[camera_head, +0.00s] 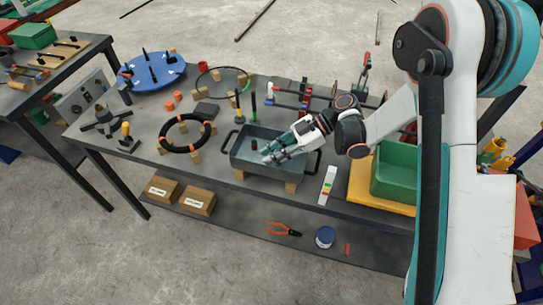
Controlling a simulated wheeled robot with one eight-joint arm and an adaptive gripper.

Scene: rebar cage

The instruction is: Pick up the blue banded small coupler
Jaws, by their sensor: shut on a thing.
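My gripper (270,158) reaches down from the right into the grey metal tray (240,166) on the workbench. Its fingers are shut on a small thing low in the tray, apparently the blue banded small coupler. The fingers hide most of it, and its band is too small to make out. A small dark piece (254,145) stands in the tray just left of and behind the gripper, apart from the fingers.
The tray has handles and rests on wooden blocks. A black ring (187,133) lies to the left, a blue disc (152,72) farther back. A dark green upright rod (253,106) stands behind the tray. A green bin (397,172) on a yellow base stands to the right.

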